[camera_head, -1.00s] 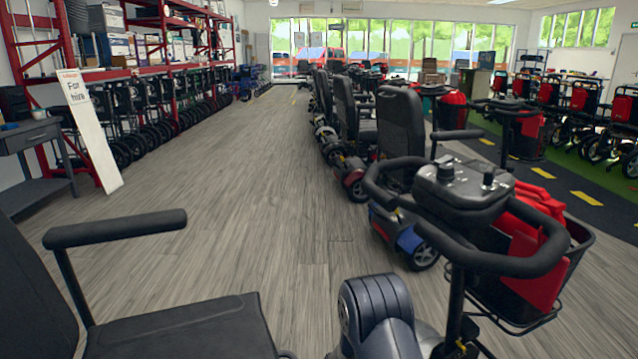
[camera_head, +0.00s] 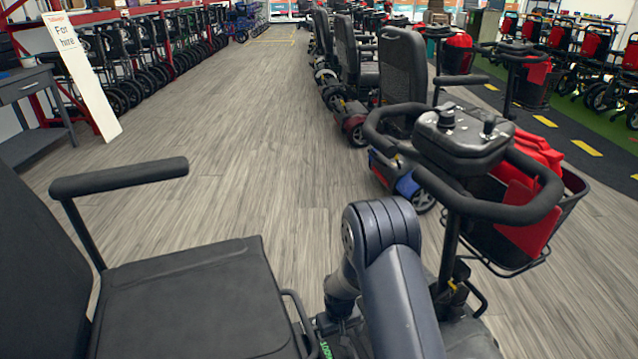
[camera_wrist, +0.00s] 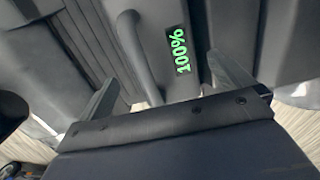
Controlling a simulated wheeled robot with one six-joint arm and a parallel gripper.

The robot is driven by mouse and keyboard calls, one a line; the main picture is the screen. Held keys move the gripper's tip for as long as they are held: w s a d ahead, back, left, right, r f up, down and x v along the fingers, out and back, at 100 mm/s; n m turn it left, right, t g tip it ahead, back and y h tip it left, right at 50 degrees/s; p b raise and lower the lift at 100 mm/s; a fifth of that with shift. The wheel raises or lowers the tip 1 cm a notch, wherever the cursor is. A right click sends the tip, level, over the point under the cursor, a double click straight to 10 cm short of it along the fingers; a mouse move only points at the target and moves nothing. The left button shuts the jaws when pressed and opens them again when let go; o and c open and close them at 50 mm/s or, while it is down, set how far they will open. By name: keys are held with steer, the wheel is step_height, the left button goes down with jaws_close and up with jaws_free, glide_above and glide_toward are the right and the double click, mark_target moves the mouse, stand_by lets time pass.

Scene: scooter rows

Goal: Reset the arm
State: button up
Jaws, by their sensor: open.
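My arm (camera_head: 395,270) stands folded at the bottom middle of the head view, between a black seat and a scooter's handlebar. Beyond the fingers are dark panels, a curved bar and a green "100%" readout (camera_wrist: 180,50).
The black seat (camera_head: 195,305) with an armrest is close on the left. A handlebar (camera_head: 465,150) with a basket (camera_head: 535,215) is close on the right. Scooters line the aisle's right side. The wooden floor (camera_head: 220,160) ahead is clear. A "For hire" board (camera_head: 85,80) leans at left.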

mark_target(336, 348)
step_height(336, 348, down, 6)
steer(key=shift+f+b, duration=0.25)
steer(key=shift+b, duration=0.65)
step_height(336, 348, up, 9)
steer(key=p, duration=0.6)
